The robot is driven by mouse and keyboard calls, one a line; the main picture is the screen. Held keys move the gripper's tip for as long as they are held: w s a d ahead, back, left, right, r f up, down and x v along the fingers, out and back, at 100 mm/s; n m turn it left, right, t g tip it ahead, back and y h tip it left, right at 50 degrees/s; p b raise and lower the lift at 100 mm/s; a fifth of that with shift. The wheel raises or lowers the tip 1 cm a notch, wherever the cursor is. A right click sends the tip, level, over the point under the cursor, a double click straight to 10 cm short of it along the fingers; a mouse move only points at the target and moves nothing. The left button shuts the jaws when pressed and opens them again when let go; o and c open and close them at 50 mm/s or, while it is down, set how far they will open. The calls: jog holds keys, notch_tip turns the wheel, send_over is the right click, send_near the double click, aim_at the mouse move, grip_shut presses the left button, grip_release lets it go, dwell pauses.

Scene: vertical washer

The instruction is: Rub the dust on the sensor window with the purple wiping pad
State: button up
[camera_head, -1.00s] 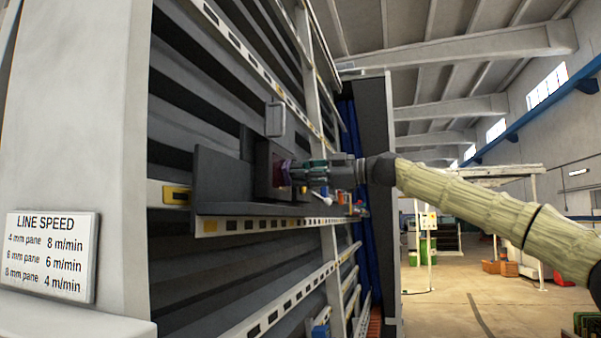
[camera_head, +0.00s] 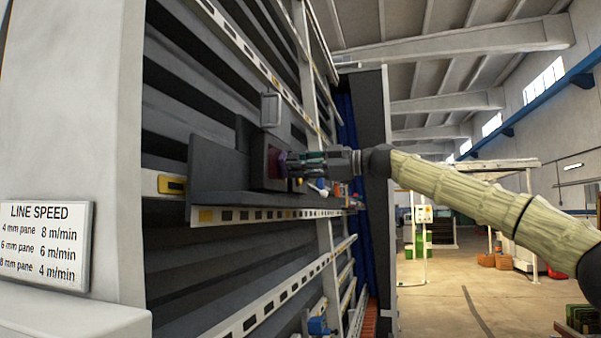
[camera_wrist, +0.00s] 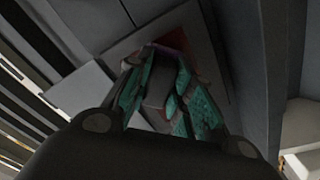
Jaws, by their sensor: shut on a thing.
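My gripper (camera_head: 297,165) reaches in from the right and is shut on the purple wiping pad (camera_head: 277,163). The pad is at the face of a dark box-shaped housing (camera_head: 258,165) on a grey shelf (camera_head: 215,209). In the wrist view my gripper's green-padded fingers (camera_wrist: 165,95) close on the pad, of which only a thin purple edge (camera_wrist: 168,48) shows. A pale reddish panel (camera_wrist: 205,40) lies behind the fingers. The sensor window and any dust on it cannot be made out. I cannot tell whether the pad touches the face.
A grey plate (camera_head: 270,109) rises above the housing. A line speed sign (camera_head: 45,246) stands at the left.

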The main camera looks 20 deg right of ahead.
jog(key=shift+s+a+b, duration=0.75)
jog(key=shift+s+b, duration=0.1)
jog(key=shift+s, duration=0.2)
jog(key=shift+s+a+b, duration=0.7)
jog(key=shift+s+b, duration=0.1)
jog(key=shift+s, duration=0.25)
jog(key=shift+s+a+f+b, duration=0.1)
jog(key=shift+s+a+b, duration=0.35)
jog(key=shift+s+b, duration=0.2)
jog(key=shift+s+a+b, duration=0.4)
jog(key=shift+s+a, duration=0.2)
jog(key=shift+s, duration=0.15)
jog(key=shift+s+d, duration=0.1)
jog(key=shift+d, duration=0.05)
jog(key=shift+b+v, duration=0.5)
jog(key=shift+v, duration=2.3)
jog(key=v, duration=0.3)
